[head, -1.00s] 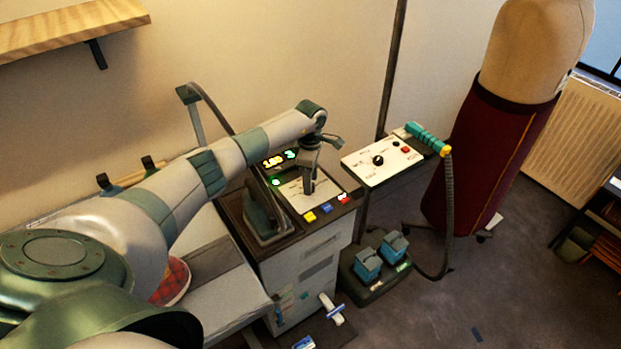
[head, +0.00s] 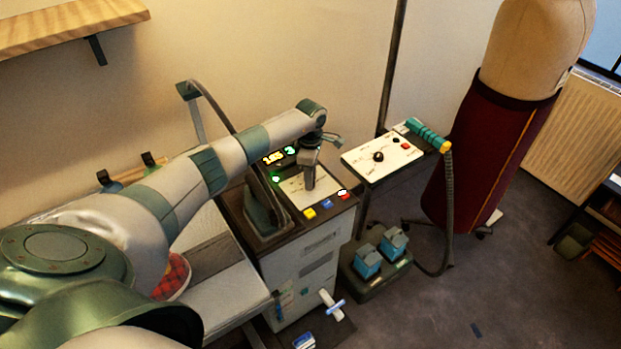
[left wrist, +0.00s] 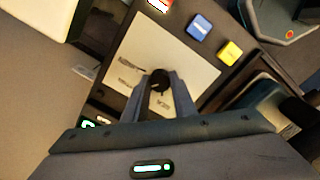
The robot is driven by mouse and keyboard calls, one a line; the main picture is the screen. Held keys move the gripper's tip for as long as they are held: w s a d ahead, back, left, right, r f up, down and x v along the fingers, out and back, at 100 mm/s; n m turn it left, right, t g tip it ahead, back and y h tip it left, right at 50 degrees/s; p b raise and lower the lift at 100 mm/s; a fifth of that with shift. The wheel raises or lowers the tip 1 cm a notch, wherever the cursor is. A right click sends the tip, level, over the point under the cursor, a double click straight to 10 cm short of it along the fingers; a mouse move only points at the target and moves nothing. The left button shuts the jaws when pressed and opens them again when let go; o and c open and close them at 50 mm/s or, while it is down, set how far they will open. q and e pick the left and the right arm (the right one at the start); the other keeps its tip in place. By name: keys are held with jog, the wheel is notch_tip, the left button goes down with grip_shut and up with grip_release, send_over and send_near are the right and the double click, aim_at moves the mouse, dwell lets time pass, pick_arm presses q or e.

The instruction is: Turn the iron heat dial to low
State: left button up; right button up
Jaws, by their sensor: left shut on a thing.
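The heat dial (left wrist: 159,77) is a small dark knob on the white panel (left wrist: 126,50) of the ironing station (head: 318,262). My left gripper (left wrist: 159,86) points down at the panel, its two fingers closed on the sides of the dial. In the head view, my left gripper (head: 309,186) hides the dial. The labels around the dial are too blurred to read, so I cannot tell its setting. My right gripper is not in view.
The dark iron (head: 262,212) stands just left of the panel. Yellow (head: 310,214), blue (head: 327,204) and red-and-white (head: 343,194) buttons line the panel's front edge. A second white control panel (head: 362,163) with a black knob stands to the right, before a dress form (head: 492,160).

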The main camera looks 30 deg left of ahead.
pick_arm(q)
jog(key=shift+f+n+b, duration=0.15)
jog(key=shift+n+b, duration=0.9)
jog(key=shift+n, duration=0.25)
jog(key=n+b, duration=0.1)
jog(key=n, duration=0.1)
jog(key=shift+w+n+b, duration=0.1)
jog(key=shift+n+b, duration=0.2)
jog(key=shift+b, duration=0.05)
jog(key=n+b, duration=0.1)
jog(key=n, duration=0.2)
jog(key=shift+a+n+b, duration=0.1)
jog(key=shift+n+b, duration=0.2)
jog(key=shift+b, duration=0.1)
jog(key=n+b, duration=0.1)
jog(key=n, duration=0.1)
jog(key=shift+n, duration=0.4)
jog(key=n, duration=0.2)
jog(key=shift+n+b, duration=0.35)
jog(key=shift+n, duration=0.05)
jog(key=n, duration=0.3)
jog(key=shift+n+b, duration=0.3)
jog(key=n, duration=0.5)
jog(key=shift+a+r+n, duration=0.1)
jog(key=shift+r+n, duration=0.15)
jog(key=shift+n, duration=0.05)
jog(key=o, duration=1)
